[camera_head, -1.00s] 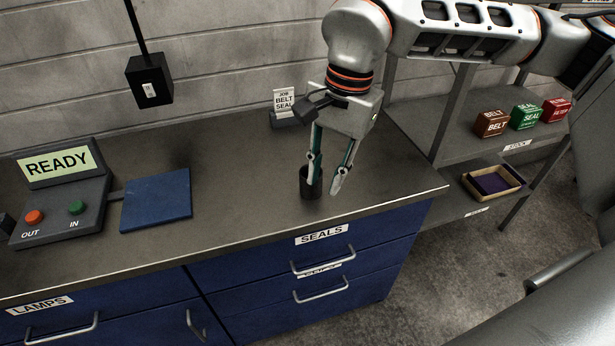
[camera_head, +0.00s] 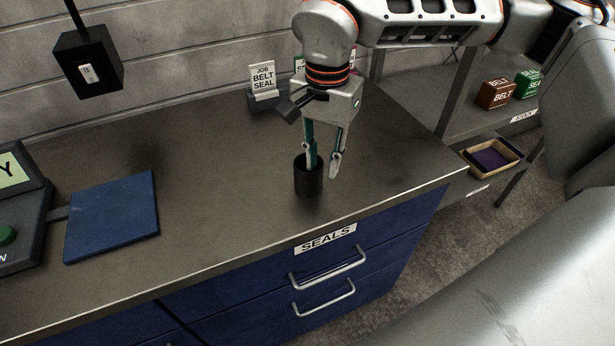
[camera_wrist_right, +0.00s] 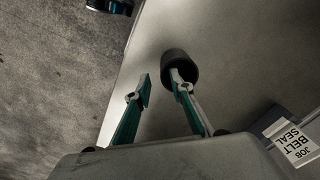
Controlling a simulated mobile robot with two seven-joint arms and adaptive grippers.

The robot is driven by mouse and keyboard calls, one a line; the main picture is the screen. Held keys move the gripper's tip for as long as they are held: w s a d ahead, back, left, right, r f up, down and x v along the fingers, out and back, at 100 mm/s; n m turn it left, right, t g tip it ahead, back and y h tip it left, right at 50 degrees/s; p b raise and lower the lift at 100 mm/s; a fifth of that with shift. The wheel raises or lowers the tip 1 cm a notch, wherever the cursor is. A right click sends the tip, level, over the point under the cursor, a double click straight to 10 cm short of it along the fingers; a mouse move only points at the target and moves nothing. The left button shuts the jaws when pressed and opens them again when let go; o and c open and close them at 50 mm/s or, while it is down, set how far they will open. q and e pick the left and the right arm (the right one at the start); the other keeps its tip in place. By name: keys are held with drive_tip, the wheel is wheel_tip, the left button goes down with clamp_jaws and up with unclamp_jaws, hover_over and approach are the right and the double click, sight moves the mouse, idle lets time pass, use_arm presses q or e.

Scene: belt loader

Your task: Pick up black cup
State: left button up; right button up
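The black cup (camera_head: 309,182) stands upright on the grey counter, near its front edge above the drawer labelled SEALS. My right gripper (camera_head: 323,165) points down at the cup with its fingers spread. One finger is at the cup's mouth and looks to reach inside it; the other is outside, on the right. In the right wrist view the cup (camera_wrist_right: 181,62) is at one fingertip, and the gripper (camera_wrist_right: 160,82) has a clear gap between its fingers. Whether a finger touches the cup wall cannot be told. My left gripper is not in view.
A JOB BELT SEAL card holder (camera_head: 264,85) stands behind the gripper. A blue pad (camera_head: 112,215) lies on the counter at left, beside a control box (camera_head: 22,215). A shelf at right holds small boxes (camera_head: 497,93) and a tray (camera_head: 490,158). A black box hangs upper left (camera_head: 89,62).

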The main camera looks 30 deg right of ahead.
sight(319, 190)
drive_tip(key=f, duration=0.5)
drive_tip(key=shift+w+a, duration=0.1)
drive_tip(key=shift+w, duration=0.15)
clamp_jaws()
drive_tip(key=shift+r, duration=0.15)
